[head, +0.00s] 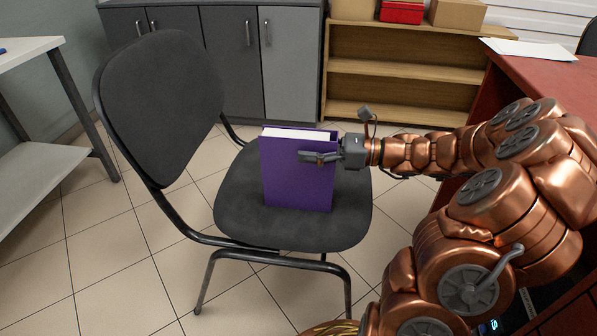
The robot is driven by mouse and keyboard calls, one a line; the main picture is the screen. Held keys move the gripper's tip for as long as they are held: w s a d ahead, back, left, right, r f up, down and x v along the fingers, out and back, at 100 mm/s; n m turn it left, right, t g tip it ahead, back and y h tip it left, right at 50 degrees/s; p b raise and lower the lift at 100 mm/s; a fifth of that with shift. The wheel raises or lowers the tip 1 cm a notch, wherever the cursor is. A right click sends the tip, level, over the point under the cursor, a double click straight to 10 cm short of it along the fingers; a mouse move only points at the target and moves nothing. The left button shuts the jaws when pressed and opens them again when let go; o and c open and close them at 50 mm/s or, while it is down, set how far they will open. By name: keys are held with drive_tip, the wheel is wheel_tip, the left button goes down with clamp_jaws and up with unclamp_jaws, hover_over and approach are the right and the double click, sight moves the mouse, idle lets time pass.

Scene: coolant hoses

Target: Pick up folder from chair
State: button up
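A purple folder (290,185) stands upright on the seat of the dark grey chair (240,220). Its white page edges show along the top. My gripper (320,157) reaches in from the right at the folder's upper right part. One finger lies in front of the folder's purple face. The other finger is not clearly visible, and the folder may hide it. I cannot tell whether the fingers press on the folder or only stand around its edge.
The chair's backrest (160,105) rises left of the folder. A red-topped desk (540,75) is at the right, close to my arm. A wooden shelf (400,68) and grey cabinets (225,65) stand behind. A white table (30,50) is at the left. Tiled floor is free at the front left.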

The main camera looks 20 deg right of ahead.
clamp_jaws()
idle(0.3)
idle(0.3)
